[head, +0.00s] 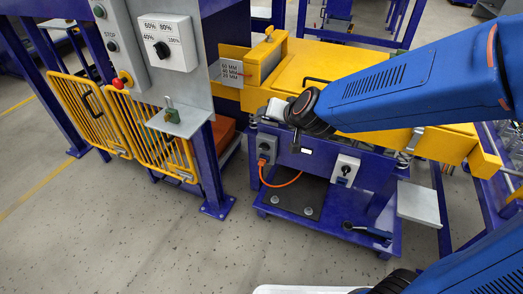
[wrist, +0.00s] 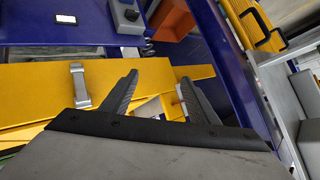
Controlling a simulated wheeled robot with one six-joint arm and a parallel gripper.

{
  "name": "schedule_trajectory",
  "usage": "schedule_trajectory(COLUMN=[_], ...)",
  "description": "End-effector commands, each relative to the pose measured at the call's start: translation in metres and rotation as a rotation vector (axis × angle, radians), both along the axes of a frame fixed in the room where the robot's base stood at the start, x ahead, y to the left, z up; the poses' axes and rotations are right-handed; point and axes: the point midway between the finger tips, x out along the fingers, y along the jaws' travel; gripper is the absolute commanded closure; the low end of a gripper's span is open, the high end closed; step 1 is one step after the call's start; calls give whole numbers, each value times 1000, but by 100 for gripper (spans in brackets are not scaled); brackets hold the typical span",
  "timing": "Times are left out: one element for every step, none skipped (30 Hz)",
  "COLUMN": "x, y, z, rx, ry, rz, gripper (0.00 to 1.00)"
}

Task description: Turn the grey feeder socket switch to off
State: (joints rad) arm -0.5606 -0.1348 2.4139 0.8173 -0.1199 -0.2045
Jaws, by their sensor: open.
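The grey feeder socket switch (head: 267,147) is a small grey box with a dark knob, on the blue frame under the yellow machine. An orange cable plugs in at its lower part. A grey box with a dark knob, which looks like the same switch (wrist: 125,17), shows at the top of the wrist view. I cannot read the knob's setting. My gripper (wrist: 160,98) is open, with nothing between its two dark fingers. Its fingers are over the yellow part in the wrist view, apart from the grey box. In the head view my arm's end is above and right of the switch.
A white box with a black switch (head: 345,170) is mounted to the right on the same frame. Yellow mesh gates (head: 128,125) and a grey control panel with a dial box (head: 168,43) are at left. The floor in front is clear.

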Motion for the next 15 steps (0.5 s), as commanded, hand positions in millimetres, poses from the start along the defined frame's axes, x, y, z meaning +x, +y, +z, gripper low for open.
schedule_trajectory(x=[5, 9, 14, 17, 19, 22, 24, 25, 27, 28, 28, 28, 28, 27, 25], y=[13, 19, 27, 32, 37, 44, 49, 53, 59, 63, 67, 72, 75, 78, 82], z=[-10, -15, -21, -26, -32, -39, -45, -51, -59, -66, -72, -80, -86, -93, -102], rx=[-1, -2, -3, -7, -10, -17, -22, -30, -41, -50, -60, -76, -89, -103, -122], ry=[-3, -8, -16, -23, -29, -35, -40, -46, -53, -59, -65, -75, -80, -86, -95], rz=[-15, -30, -49, -64, -78, -99, -116, -131, -152, -168, -185, -208, -224, -241, -263], gripper=[45, 45, 45, 45, 45, 45, 45, 45, 45, 45, 45, 45, 45, 45, 45])
